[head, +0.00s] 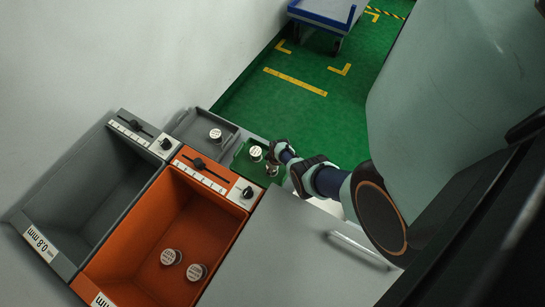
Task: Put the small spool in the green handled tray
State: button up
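The green tray (241,167) sits behind the orange bin, partly covered by my arm; its handle cannot be made out. A small spool with a pale top (256,152) stands in it. My gripper (272,169) is over the right side of the green tray, just right of and nearer than that spool. Its fingers are small and dark here, so I cannot tell whether they are open or hold something. Another pale-topped spool (215,134) stands in the grey tray (190,123) to the left. Two more, a left spool (170,257) and a right spool (196,271), are in the orange bin.
The orange bin (150,218) has a slider-and-knob panel at its back edge. A deep grey bin (90,175), labelled 0.8 mm and looking empty, stands to its left. A flat grey surface (275,255) with a bar handle lies to the right. A blue cart (325,14) is far back.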

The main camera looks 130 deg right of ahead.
jog(key=shift+d, duration=0.1)
jog(key=o, duration=1.4)
jog(key=r+p, duration=0.3)
jog(key=r, duration=0.1)
jog(key=a+r+p, duration=0.1)
jog(key=r+p, duration=0.6)
jog(key=r, duration=0.1)
jog(key=shift+s+a+r, duration=0.1)
jog(key=shift+s+a, duration=0.25)
